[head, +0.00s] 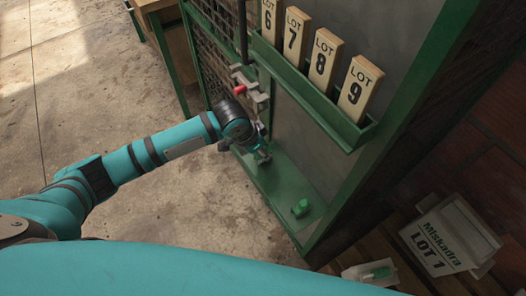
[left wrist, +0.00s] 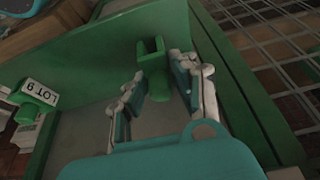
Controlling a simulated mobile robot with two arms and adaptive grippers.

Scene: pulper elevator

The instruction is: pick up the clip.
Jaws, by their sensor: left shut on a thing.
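The clip (left wrist: 152,58) is a small green piece with a forked, U-shaped end. In the left wrist view it sits between the two fingers of my left gripper (left wrist: 160,82), which are shut on it. In the head view my left gripper (head: 262,153) is low in front of the green cabinet, just above its bottom ledge. The clip is hard to make out there, hidden by the gripper. My right gripper is not in view.
A green rack (head: 325,107) above holds several numbered lot blocks. A white carton (head: 450,235) stands at right. Open concrete floor (head: 150,230) lies to the left.

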